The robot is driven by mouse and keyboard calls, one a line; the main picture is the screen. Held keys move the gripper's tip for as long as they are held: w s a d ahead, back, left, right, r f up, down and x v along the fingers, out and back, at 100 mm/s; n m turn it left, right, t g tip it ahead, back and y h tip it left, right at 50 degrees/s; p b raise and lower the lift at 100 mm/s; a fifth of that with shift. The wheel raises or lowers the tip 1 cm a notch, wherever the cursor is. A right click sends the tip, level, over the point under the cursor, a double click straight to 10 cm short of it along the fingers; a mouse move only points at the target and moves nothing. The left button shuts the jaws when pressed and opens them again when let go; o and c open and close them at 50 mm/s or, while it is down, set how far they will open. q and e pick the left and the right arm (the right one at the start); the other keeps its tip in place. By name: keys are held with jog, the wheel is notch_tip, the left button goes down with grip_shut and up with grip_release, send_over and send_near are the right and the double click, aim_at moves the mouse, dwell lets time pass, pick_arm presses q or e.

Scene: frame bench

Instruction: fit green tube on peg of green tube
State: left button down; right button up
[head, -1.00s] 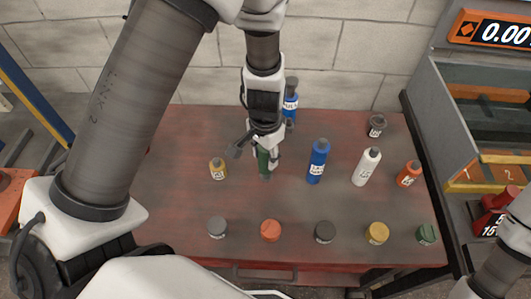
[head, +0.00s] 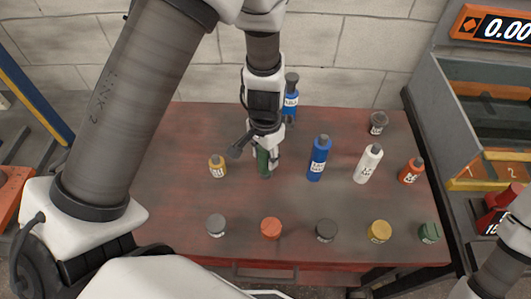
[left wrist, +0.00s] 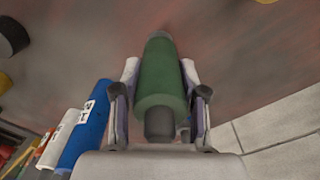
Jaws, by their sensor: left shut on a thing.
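A green tube (head: 263,162) stands about upright at the left-middle of the red-brown bench top (head: 190,130). My left gripper (head: 266,150) reaches down from above and is shut on it. In the left wrist view the green tube (left wrist: 162,80) lies between the two fingers, with a dark grey end piece toward the camera. I cannot tell whether its lower end touches the bench, and no peg shows beneath it. A low green piece (head: 428,233) sits at the front right corner. My right gripper is out of view.
Low grey (head: 216,226), orange (head: 271,229), dark (head: 325,231) and yellow (head: 379,232) pieces line the front. A yellow bottle (head: 217,167) stands left of the gripper. Blue (head: 318,160), white (head: 367,165) and orange (head: 411,172) bottles stand right; another blue one (head: 290,101) stands behind.

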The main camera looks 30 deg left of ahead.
pick_arm(q)
jog(key=shift+f+b, duration=1.05)
jog(key=shift+f, duration=0.15)
jog(key=c, duration=0.6)
grip_release()
jog(key=shift+o, duration=0.2)
jog(key=shift+r, duration=0.1)
notch_tip(320, 180, up, 12)
jog(key=shift+f, duration=0.1)
